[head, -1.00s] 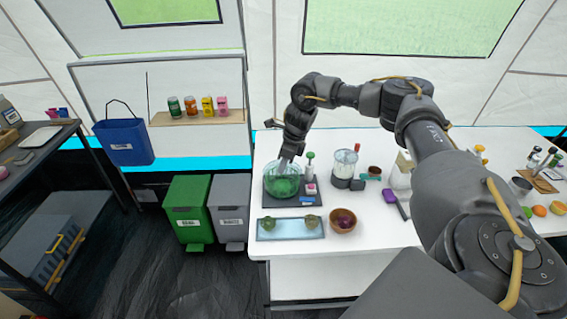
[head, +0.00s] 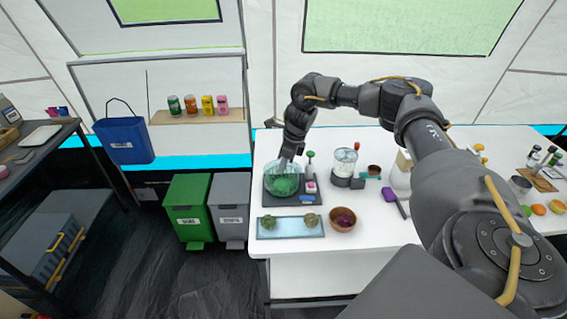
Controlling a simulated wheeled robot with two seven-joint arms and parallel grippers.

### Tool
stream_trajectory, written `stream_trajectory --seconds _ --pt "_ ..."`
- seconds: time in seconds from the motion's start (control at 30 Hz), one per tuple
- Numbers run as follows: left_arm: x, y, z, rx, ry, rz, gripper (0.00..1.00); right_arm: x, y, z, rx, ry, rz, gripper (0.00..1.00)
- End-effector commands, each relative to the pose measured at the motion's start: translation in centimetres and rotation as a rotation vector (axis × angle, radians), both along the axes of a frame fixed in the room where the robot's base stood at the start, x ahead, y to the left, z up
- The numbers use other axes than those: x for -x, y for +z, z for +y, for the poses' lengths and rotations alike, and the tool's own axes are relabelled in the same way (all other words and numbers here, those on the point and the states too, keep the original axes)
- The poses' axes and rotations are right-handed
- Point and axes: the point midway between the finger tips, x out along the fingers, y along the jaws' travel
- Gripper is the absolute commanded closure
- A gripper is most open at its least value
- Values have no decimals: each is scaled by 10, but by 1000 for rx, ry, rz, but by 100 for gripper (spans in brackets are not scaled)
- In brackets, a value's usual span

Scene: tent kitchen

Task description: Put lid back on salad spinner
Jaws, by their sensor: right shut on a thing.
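The salad spinner (head: 282,186) is a clear round bowl with green contents. It stands on a dark board (head: 306,197) at the left of the white table. My right gripper (head: 284,164) comes down from above and is shut at the spinner's top, at its back edge. The thing in its jaws is too small to tell; it could be the lid, but a separate lid outline is not clear. My left gripper is not in view.
A pale blue tray (head: 290,233) with two green round items and a brown bowl (head: 342,226) stand in front of the board. Green (head: 187,211) and grey bins stand left of the table.

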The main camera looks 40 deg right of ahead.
Motion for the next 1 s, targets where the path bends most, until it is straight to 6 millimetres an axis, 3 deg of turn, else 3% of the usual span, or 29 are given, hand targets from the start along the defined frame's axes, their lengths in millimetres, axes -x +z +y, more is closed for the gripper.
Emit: stream_trajectory --seconds 0.83,0.87,1.0 --pt "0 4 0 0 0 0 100 0 0 0 -1 0 -1 100" --pt "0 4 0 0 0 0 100 0 0 0 0 0 0 77" --pt "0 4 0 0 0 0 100 0 0 0 0 0 0 59"
